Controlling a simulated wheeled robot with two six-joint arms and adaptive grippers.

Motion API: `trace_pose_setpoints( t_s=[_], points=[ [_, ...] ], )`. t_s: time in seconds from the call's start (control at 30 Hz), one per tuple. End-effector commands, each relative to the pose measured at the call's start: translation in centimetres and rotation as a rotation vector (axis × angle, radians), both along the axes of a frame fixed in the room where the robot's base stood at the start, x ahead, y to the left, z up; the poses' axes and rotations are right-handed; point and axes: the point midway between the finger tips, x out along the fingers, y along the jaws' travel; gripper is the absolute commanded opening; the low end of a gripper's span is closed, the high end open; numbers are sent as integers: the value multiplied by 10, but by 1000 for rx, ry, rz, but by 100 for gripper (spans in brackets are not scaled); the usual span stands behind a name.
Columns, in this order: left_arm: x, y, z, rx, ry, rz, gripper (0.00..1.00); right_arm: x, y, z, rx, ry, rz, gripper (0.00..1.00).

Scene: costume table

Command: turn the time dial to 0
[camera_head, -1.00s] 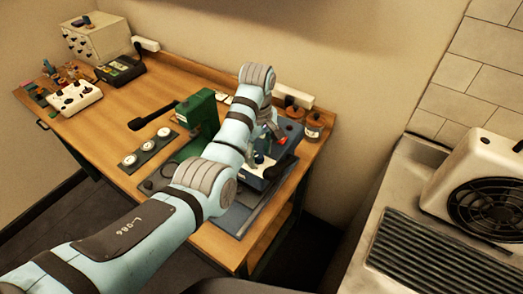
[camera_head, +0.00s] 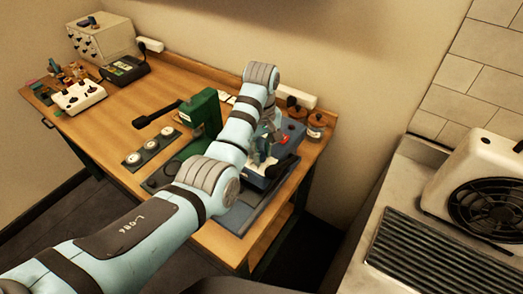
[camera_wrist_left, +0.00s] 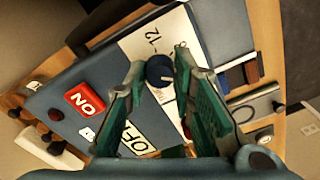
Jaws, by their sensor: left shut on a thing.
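The time dial (camera_wrist_left: 159,71) is a small dark blue knob with a white pointer line, on a light panel with printed marks, of which a "12" is legible. In the left wrist view the pointer is directed toward the right and slightly down; I cannot read which mark it meets. My left gripper (camera_wrist_left: 163,64) has its two green-lined fingers on either side of the dial, shut on it. In the head view the left gripper (camera_head: 264,152) is over the blue machine (camera_head: 243,218), and the dial is mostly hidden by it. My right gripper is not in view.
A green press (camera_head: 205,112) stands left of my arm. Brown jars (camera_head: 316,124) stand behind.

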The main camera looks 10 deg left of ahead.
Motion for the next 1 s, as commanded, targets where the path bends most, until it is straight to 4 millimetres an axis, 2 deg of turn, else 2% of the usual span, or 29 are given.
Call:
trace_pose_setpoints(
  t_s=[0.6, 1.0],
  points=[
    [-1, 1, -2, 3, 4, -520, 0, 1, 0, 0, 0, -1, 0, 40],
    [-1, 1, -2, 2, 5, -687, 0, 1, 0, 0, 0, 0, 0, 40]
  ],
)
